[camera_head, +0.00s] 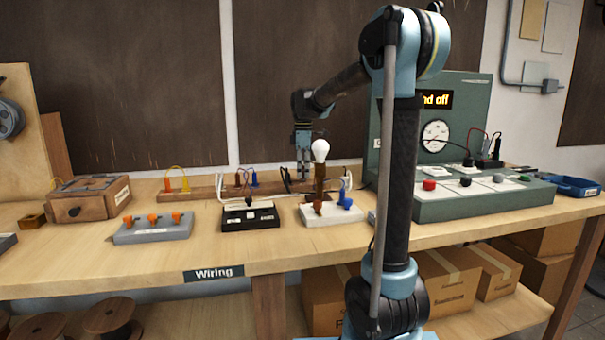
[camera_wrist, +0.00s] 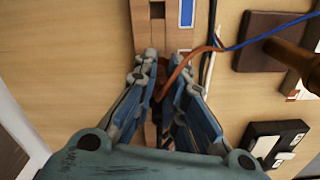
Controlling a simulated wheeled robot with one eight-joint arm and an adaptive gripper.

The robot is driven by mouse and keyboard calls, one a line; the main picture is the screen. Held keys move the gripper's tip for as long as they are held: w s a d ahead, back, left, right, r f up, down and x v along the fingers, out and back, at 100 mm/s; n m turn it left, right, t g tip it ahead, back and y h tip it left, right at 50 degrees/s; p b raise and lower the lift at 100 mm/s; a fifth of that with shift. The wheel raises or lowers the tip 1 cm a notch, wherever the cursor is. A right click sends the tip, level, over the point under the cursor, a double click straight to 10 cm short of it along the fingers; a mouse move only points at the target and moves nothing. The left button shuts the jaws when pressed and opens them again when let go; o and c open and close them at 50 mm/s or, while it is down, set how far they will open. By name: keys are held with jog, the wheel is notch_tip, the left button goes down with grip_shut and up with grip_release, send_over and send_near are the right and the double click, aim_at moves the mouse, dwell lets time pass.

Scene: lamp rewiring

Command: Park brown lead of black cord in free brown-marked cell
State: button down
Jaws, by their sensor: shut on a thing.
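My gripper (camera_head: 303,170) is over the wooden strip (camera_head: 207,192) at the back of the bench. In the wrist view my gripper (camera_wrist: 165,60) is shut on the brown lead (camera_wrist: 185,66), which enters between its fingers from the right. A blue lead (camera_wrist: 265,35) runs off from near the brown one to the upper right. A black cord (camera_wrist: 212,22) runs beside the strip. The wrist view shows the strip (camera_wrist: 178,38) under the fingertips, with a blue mark (camera_wrist: 187,12) and dark openings. I cannot make out a brown mark; the fingers hide part of the strip.
A black box (camera_head: 250,216) and a grey terminal block (camera_head: 152,228) lie in front. A green test station (camera_head: 470,205) stands at right.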

jog(key=shift+f, duration=0.7)
dwell(1.1)
jog(key=c, duration=1.6)
grip_release()
jog(key=shift+o, duration=0.2)
